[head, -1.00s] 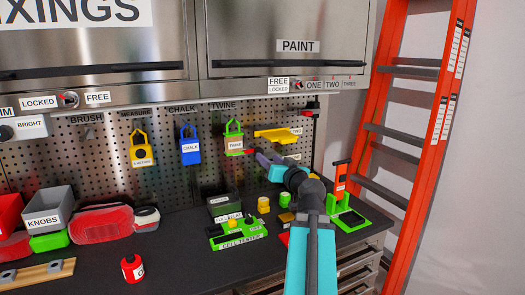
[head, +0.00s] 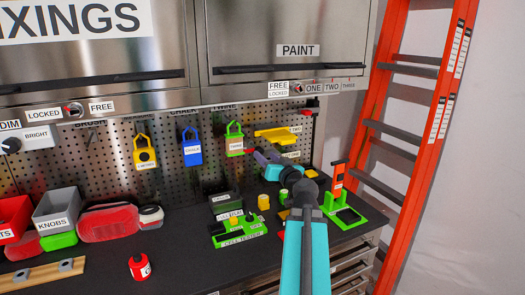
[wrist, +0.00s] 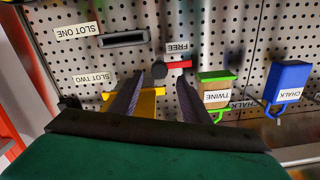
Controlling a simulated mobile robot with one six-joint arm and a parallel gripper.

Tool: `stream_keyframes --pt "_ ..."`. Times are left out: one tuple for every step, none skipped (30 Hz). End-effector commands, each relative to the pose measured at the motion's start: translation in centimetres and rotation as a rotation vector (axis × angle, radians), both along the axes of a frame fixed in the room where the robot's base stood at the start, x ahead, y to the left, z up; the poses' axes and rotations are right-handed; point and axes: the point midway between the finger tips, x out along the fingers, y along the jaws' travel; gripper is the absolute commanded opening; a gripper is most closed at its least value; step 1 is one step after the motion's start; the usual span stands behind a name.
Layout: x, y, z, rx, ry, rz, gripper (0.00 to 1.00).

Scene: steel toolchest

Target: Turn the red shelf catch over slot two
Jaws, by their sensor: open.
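The red shelf catch (wrist: 180,64) is on the pegboard in the wrist view, which is upside down. Its red bar extends right from a dark hub (wrist: 158,70), beside the FREE label (wrist: 177,48). The yellow shelf (wrist: 148,103) is by the SLOT TWO label (wrist: 93,77); it also shows in the head view (head: 278,135). My gripper (wrist: 160,79) is open and empty, its fingertips either side of the hub in the picture. Contact cannot be told. In the head view my gripper (head: 262,156) hides much of the catch.
Twine (head: 235,139) and chalk (head: 191,147) holders hang left of the shelf. The SLOT ONE label (wrist: 77,31) is beside a dark opening (wrist: 124,39). A green cell tester (head: 238,234) and a green stand (head: 345,212) are on the bench below. An orange ladder (head: 424,130) stands at right.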

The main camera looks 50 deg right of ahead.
Motion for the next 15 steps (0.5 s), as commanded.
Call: stream_keyframes --pt "0.11 -0.05 0.25 0.001 0.002 0.0 0.43" --pt "0.15 -0.07 0.24 0.001 0.002 0.0 0.43" --pt "0.21 -0.11 0.24 0.001 0.001 -0.001 0.43" --pt "0.26 -0.13 0.26 0.001 0.001 -0.002 0.43" --pt "0.3 -0.15 0.27 0.001 0.001 -0.002 0.43" --pt "0.37 -0.19 0.27 0.001 0.002 -0.003 0.43" --pt "0.41 -0.22 0.25 0.001 0.002 -0.003 0.43" --pt "0.45 -0.24 0.22 0.002 0.002 -0.003 0.43" --pt "0.51 -0.28 0.19 0.002 0.002 -0.003 0.43" --pt "0.56 -0.3 0.19 0.002 0.003 -0.004 0.43" --pt "0.6 -0.32 0.2 0.002 0.002 -0.005 0.43" --pt "0.66 -0.34 0.2 0.002 0.003 -0.004 0.43" --pt "0.7 -0.35 0.19 0.002 0.003 -0.005 0.43" --pt "0.75 -0.37 0.18 0.002 0.003 -0.005 0.43" --pt "0.8 -0.39 0.15 0.003 0.004 -0.006 0.43"
